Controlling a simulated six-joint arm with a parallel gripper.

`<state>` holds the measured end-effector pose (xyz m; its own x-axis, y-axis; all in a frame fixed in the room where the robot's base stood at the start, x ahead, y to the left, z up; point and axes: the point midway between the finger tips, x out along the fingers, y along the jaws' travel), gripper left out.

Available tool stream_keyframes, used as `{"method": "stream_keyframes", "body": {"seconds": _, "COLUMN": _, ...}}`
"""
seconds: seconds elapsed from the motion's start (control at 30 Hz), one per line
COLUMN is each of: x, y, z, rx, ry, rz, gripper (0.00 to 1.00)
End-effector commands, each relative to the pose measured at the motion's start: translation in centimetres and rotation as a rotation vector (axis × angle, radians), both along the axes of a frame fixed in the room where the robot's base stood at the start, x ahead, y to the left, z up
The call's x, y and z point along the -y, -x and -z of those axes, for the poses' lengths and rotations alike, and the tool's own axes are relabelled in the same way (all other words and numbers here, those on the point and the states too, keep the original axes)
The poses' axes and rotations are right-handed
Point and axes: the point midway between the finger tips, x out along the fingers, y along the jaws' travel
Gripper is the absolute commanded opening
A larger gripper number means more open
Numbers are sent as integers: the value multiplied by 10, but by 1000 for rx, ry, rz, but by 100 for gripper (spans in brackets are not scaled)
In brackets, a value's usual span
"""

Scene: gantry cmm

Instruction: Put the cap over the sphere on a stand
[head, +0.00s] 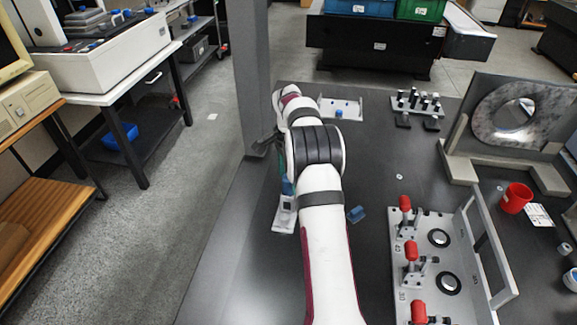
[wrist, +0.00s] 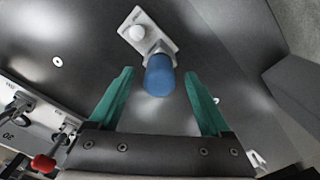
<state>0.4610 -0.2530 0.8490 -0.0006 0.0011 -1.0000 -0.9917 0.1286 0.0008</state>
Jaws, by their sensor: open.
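The blue cap (wrist: 158,78) is upright over one end of the white stand (wrist: 165,45) in the wrist view.
A small blue piece (head: 356,214) lies on the table right of my arm. The clamp fixture (head: 408,262) with red handles is farther right. A grey column (head: 247,70) rises at the table's left edge. A red cup (head: 516,198) stands at the right.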

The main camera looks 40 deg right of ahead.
Motion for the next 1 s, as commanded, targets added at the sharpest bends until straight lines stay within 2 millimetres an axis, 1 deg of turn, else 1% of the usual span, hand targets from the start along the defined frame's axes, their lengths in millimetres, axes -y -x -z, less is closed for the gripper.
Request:
{"method": "stream_keyframes", "body": {"seconds": 0.07, "x": 1, "y": -1, "z": -14, "rx": 4, "ry": 2, "rz": 1, "gripper": 82}}
{"method": "stream_keyframes", "body": {"seconds": 0.17, "x": 1, "y": -1, "z": -41, "rx": 6, "ry": 3, "rz": 1, "gripper": 82}}
{"method": "stream_keyframes", "body": {"seconds": 0.3, "x": 1, "y": -1, "z": -85, "rx": 6, "ry": 4, "rz": 1, "gripper": 82}}
{"method": "stream_keyframes", "body": {"seconds": 0.4, "x": 1, "y": -1, "z": -114, "rx": 5, "ry": 4, "rz": 1, "gripper": 82}}
{"method": "stream_keyframes", "body": {"seconds": 0.5, "x": 1, "y": -1, "z": -135, "rx": 4, "ry": 3, "rz": 0, "gripper": 82}}
{"method": "stream_keyframes", "body": {"seconds": 0.6, "x": 1, "y": -1, "z": -147, "rx": 3, "ry": 2, "rz": -1, "gripper": 82}}
{"method": "stream_keyframes", "body": {"seconds": 0.7, "x": 0, "y": 0, "z": -152, "rx": 1, "ry": 1, "rz": 1, "gripper": 82}}
{"method": "stream_keyframes", "body": {"seconds": 1.0, "x": 0, "y": 0, "z": -153, "rx": 1, "ry": 0, "rz": 0, "gripper": 82}}
